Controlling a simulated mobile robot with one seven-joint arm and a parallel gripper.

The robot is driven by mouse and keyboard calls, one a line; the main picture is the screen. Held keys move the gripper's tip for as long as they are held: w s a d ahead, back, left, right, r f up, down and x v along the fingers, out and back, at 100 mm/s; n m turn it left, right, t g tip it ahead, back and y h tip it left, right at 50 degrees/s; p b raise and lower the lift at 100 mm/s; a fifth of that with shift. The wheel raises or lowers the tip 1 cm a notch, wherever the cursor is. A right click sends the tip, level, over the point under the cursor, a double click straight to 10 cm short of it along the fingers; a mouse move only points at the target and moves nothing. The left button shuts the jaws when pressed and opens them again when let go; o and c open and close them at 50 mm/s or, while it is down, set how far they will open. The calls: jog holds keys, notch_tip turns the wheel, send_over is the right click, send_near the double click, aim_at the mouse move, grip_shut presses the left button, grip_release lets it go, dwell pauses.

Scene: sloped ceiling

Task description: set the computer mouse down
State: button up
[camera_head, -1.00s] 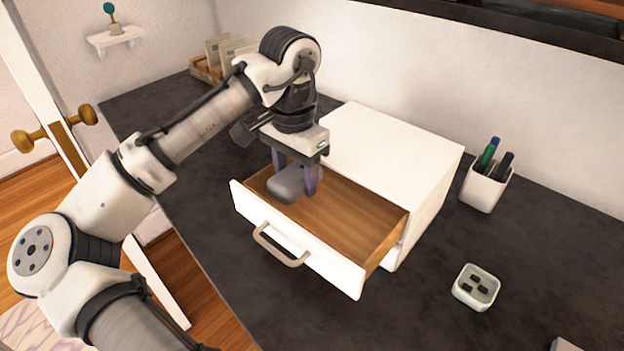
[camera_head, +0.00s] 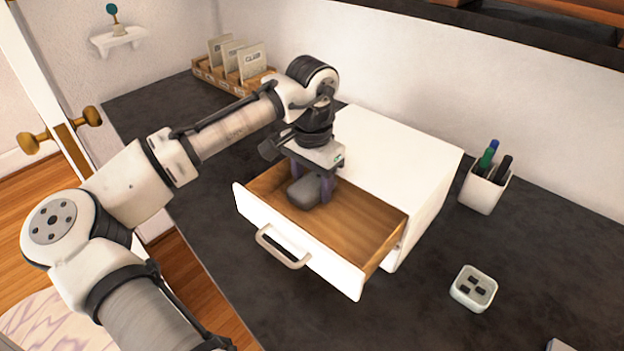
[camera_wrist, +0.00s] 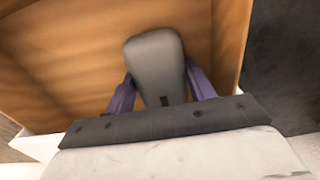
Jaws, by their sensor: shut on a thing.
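The grey computer mouse (camera_head: 303,192) is between the purple fingers of my gripper (camera_head: 312,187). My gripper is shut on it, inside the open drawer (camera_head: 362,222) of a white cabinet. In the wrist view the mouse (camera_wrist: 156,62) lies between the two fingers (camera_wrist: 160,92), over the drawer's wooden floor (camera_wrist: 60,60). I cannot tell whether the mouse touches the drawer floor. No other thing shows in the drawer.
The white cabinet (camera_head: 400,150) stands on a dark desk (camera_head: 420,310). A pen cup (camera_head: 482,190) and a small white box (camera_head: 474,288) are to its right. A wooden card rack (camera_head: 225,82) is behind at the left. The drawer front has a handle (camera_head: 280,250).

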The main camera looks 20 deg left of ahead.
aim_at(312, 181)
jog(key=o, duration=1)
notch_tip(312, 181, up, 12)
jog(key=shift+r+b, duration=0.15)
jog(key=shift+b, duration=0.2)
